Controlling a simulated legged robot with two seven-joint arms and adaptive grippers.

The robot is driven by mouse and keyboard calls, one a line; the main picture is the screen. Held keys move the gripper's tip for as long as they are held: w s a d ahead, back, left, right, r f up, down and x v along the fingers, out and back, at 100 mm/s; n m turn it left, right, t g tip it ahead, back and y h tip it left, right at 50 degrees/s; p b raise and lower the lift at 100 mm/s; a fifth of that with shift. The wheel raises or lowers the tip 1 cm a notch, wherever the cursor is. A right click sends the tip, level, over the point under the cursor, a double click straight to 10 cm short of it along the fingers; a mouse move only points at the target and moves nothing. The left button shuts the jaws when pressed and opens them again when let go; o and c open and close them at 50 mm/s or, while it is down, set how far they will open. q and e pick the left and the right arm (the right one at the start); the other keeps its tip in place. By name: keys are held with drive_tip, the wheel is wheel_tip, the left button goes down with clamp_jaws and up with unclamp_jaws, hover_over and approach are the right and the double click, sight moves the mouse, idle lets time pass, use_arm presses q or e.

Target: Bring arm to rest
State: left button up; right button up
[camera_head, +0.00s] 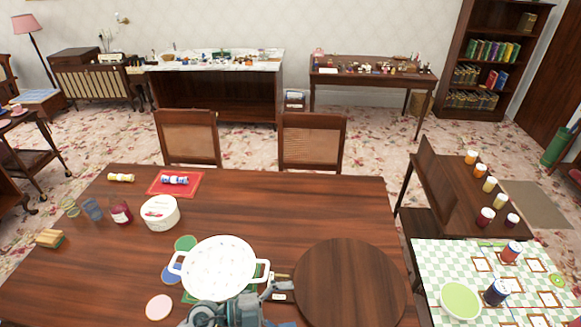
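One of my grippers (278,292) shows at the bottom middle of the head view, over the dark wooden table (110,262). Its grey arm comes in from the bottom edge, a little left of centre, so I take it as my left. The fingertips point right, between the white pot (219,266) and the round dark wooden board (349,283). They are small and partly hidden, so I cannot tell whether they are open or shut, or whether they touch the pot's right handle. My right gripper is not in view.
A white tub (160,212), glasses (92,209), a red jar (121,212) and a red mat (160,190) are on the table's left. Coloured discs lie by the pot. Two chairs (188,138) stand behind. A checkered cloth (430,262) with cans and a bowl lies right. The table's upper right is clear.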

use_arm(q)
drive_tip(key=w+a+r+n+t+y, duration=0.55)
drive_tip(key=a+n+t, duration=0.45)
drive_tip(key=n+t, duration=0.6)
drive_tip(key=a+f+n+g+y, duration=0.4)
drive_tip(key=a+f+n+y, duration=0.5)
drive_tip(key=a+f+y, duration=0.5)
drive_tip(key=s+d+f+g+h, duration=0.1)
drive_tip(key=s+f+g, duration=0.5)
drive_tip(key=s+f, duration=0.3)
drive_tip(key=s+d+f+g+h, duration=0.15)
drive_tip(key=s+f+g, duration=0.45)
drive_tip(key=s, duration=0.6)
wheel_tip(320, 180, down, 26)
drive_tip(key=s, duration=0.2)
drive_tip(key=s+a+f+g, duration=0.1)
drive_tip(key=s+a+f, duration=0.1)
drive_tip(key=s+f, duration=0.9)
wheel_tip(320, 180, down, 3)
drive_tip(key=shift+s+r+m+g, duration=0.1)
drive_tip(key=shift+s+m+g, duration=0.2)
drive_tip(key=shift+s, duration=0.05)
use_arm(e)
drive_tip(key=shift+d+r, duration=0.1)
drive_tip(key=shift+d, duration=0.15)
